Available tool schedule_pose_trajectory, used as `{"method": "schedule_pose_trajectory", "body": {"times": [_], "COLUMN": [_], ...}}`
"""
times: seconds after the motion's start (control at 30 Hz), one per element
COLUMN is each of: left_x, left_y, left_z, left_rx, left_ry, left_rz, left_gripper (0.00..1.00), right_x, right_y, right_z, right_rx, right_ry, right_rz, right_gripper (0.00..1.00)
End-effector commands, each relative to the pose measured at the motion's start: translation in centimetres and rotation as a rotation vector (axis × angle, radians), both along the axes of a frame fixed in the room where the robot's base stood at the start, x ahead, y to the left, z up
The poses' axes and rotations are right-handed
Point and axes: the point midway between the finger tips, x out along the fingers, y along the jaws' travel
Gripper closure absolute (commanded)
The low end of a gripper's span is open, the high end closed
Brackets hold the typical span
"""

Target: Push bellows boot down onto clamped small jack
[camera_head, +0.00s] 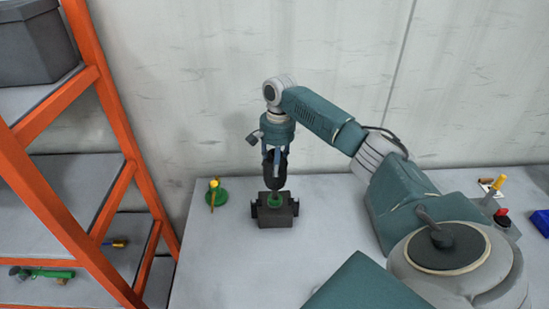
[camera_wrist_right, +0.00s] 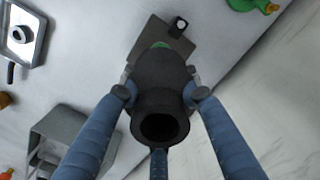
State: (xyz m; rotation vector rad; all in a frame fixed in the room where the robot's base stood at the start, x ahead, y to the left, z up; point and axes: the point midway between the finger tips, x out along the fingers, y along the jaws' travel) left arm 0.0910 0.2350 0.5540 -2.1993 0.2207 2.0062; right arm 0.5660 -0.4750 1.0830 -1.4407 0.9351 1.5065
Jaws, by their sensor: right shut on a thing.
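The black bellows boot (camera_head: 275,172) is held upright by my right gripper (camera_head: 275,156), directly above the small jack (camera_head: 275,200). The green top of the jack shows in the dark clamp block (camera_head: 275,218) on the table. The gap between boot and jack is small; I cannot tell whether they touch. In the right wrist view the boot (camera_wrist_right: 160,90) sits between the blue fingers of my right gripper (camera_wrist_right: 160,98), its open end facing the camera. Behind it are the clamp block (camera_wrist_right: 150,38) and a sliver of green jack (camera_wrist_right: 160,45). My left gripper is not in view.
Another green jack (camera_head: 216,195) with a yellow part stands left of the clamp. An orange rack (camera_head: 120,115) borders the table's left side. A red button (camera_head: 502,214) and blue bin (camera_head: 541,222) are at the right. The front left tabletop is clear.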

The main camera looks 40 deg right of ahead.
Motion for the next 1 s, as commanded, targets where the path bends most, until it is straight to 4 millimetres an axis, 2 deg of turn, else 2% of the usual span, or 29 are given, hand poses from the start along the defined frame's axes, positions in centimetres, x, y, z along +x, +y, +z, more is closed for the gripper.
{"method": "schedule_pose_trajectory", "body": {"times": [0.6, 0.63, 0.77, 0.8, 1.0], "left_x": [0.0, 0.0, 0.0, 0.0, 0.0], "left_y": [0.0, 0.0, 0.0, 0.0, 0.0], "left_z": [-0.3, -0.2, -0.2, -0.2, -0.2], "left_rx": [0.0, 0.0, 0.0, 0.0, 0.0], "left_ry": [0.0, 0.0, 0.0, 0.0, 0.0], "left_rz": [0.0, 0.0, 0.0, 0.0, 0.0], "left_gripper": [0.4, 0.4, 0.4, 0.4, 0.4], "right_x": [0.0, 0.0, 0.0, 0.0, 0.0], "right_y": [0.0, 0.0, 0.0, 0.0, 0.0], "right_z": [-1.6, -1.5, -1.5, -1.5, -1.5], "right_rx": [0.0, 0.0, 0.0, 0.0, 0.0], "right_ry": [0.0, 0.0, 0.0, 0.0, 0.001], "right_rz": [0.001, 0.001, 0.001, 0.001, 0.001], "right_gripper": [1.0, 0.72, 0.46, 0.43, 0.43]}}
